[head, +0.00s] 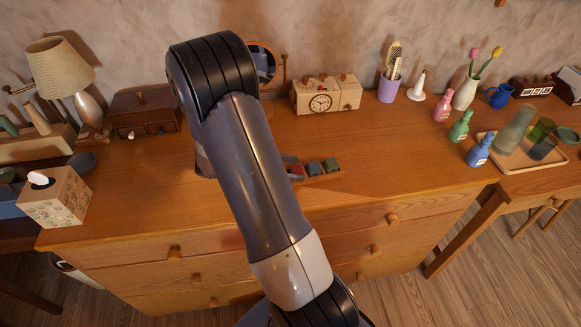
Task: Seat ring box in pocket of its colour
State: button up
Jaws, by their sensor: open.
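Several small ring boxes or coloured pockets sit in a cluster on the dresser top, just right of my arm. I see a red one (296,171), a dark blue-grey one (314,168) and a green one (331,165). A wooden holder edge (322,178) shows in front of them. A dark grey piece (290,158) lies behind the red one, partly covered by my arm. I cannot tell which are boxes and which are pockets. My gripper is hidden behind my arm, which crosses the middle of the view.
The dresser top (400,150) is clear right of the cluster. A clock box (322,98) and round mirror (262,62) stand behind. Bottles (478,152) and a glass tray (530,168) are at right. A tissue box (55,196), lamp (60,68) and small chest (145,113) are at left.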

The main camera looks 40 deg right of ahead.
jog(key=v, duration=1.2)
jog(key=shift+r, duration=0.1)
jog(key=x, duration=1.2)
jog(key=shift+s, duration=0.1)
notch_tip(320, 180, up, 4)
jog(key=shift+f, duration=0.2)
jog(key=shift+r, duration=0.8)
jog(key=shift+f, duration=0.15)
